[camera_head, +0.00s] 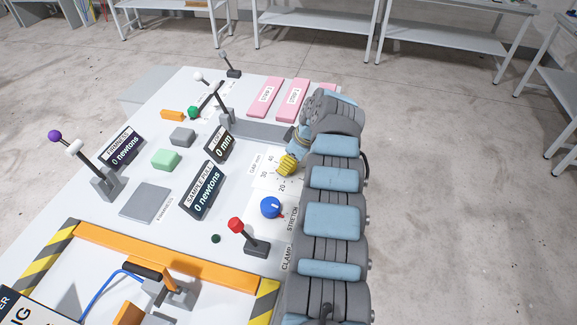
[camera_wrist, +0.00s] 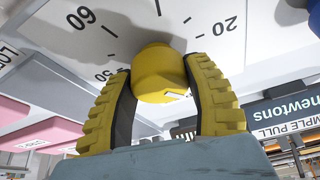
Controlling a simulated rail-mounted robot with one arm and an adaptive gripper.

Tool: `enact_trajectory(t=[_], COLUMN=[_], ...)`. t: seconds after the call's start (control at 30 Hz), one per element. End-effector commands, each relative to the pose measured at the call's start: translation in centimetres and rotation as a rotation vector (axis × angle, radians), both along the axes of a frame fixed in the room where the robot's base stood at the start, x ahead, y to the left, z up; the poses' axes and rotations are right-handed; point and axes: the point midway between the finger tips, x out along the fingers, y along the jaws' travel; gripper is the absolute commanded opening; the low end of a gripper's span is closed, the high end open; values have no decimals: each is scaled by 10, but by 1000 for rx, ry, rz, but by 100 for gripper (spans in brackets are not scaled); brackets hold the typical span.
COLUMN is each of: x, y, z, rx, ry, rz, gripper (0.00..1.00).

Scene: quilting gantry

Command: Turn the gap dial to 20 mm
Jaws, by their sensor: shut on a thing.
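The gap dial is a round yellow knob (camera_wrist: 157,62) on a white panel. Its printed scale shows 60, 50 and 20 in the wrist view. My gripper (camera_wrist: 160,76) has one yellow ribbed finger on each side of the knob and is shut on it. A pale mark shows low on the knob's face, but I cannot tell which number it points to. In the head view my gripper (camera_head: 288,165) covers the knob, beside the printed 40, 30 and 20. A small display (camera_head: 220,145) to the left reads 0 mm; its title is hard to read.
A blue knob (camera_head: 270,208) and a red-topped lever (camera_head: 237,226) stand close in front. The sample pull display (camera_head: 203,189) reads 0 newtons. My arm covers the panel's right edge.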

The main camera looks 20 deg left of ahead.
Motion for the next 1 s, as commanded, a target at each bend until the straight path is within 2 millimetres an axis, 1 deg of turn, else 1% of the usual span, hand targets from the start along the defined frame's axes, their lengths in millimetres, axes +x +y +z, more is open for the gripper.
enact_trajectory(t=[0.07,0.67,0.7,0.77,1.0], x=[0,0,0,0,0], y=[0,-1,-1,-1,0], z=[-3,-2,-2,-2,-1], rx=[-1,-2,-2,-1,-1], ry=[1,2,2,2,1], rz=[8,18,18,18,19], gripper=[16,16,64,81,81])
